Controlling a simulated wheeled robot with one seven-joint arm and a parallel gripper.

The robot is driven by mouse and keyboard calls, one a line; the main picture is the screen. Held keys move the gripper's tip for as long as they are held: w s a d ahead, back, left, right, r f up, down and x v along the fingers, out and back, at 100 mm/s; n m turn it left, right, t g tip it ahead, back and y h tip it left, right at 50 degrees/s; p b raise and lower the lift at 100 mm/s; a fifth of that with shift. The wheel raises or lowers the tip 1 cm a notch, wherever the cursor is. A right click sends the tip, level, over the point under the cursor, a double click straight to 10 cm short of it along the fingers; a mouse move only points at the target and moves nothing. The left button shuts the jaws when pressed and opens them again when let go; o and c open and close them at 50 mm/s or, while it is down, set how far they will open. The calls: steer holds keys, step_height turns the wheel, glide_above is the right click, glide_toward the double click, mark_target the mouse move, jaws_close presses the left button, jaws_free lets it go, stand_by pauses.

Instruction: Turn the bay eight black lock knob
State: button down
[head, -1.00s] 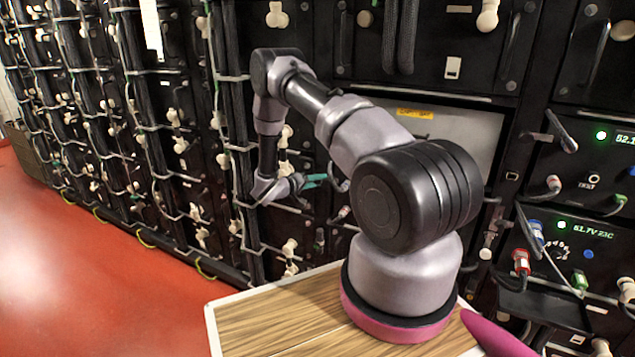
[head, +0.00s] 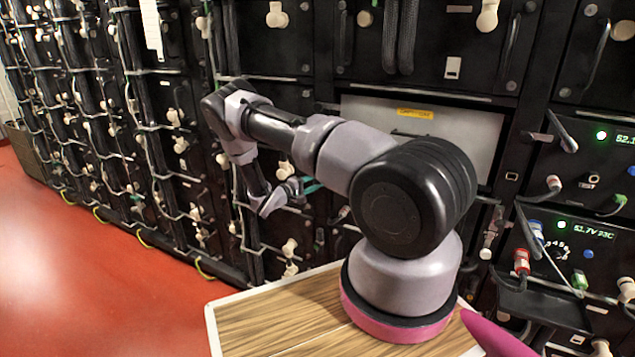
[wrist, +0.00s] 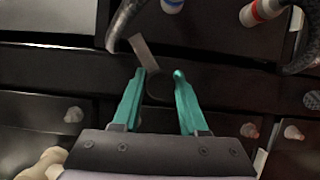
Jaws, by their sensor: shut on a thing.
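My gripper (wrist: 162,76) has two teal fingers in the wrist view, shut on a dark round black lock knob (wrist: 158,88) that is hard to make out against the black panel. No bay number can be read there. The knob itself is hidden in that view.
A pale flat tab (wrist: 144,52) stands just beyond the left fingertip. A thick dark cable (wrist: 124,22) and a red-and-white connector (wrist: 260,11) are above. A grey panel with a yellow label (head: 415,113) is behind my arm. Red floor lies open at left.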

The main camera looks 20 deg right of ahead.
steer(key=n+t, duration=0.1)
steer(key=n, duration=0.2)
steer(key=n+h, duration=0.1)
steer(key=n, duration=0.1)
steer(key=shift+n+t, duration=0.4)
steer(key=n+t, duration=0.1)
steer(key=n, duration=0.2)
steer(key=n+t+h, duration=0.1)
steer(key=n, duration=0.2)
steer(key=shift+t, duration=0.3)
steer(key=shift+n, duration=0.4)
steer(key=shift+c, duration=2.2)
jaws_free()
steer(key=v, duration=1)
steer(key=shift+s+a+f, duration=0.2)
steer(key=shift+a, duration=0.1)
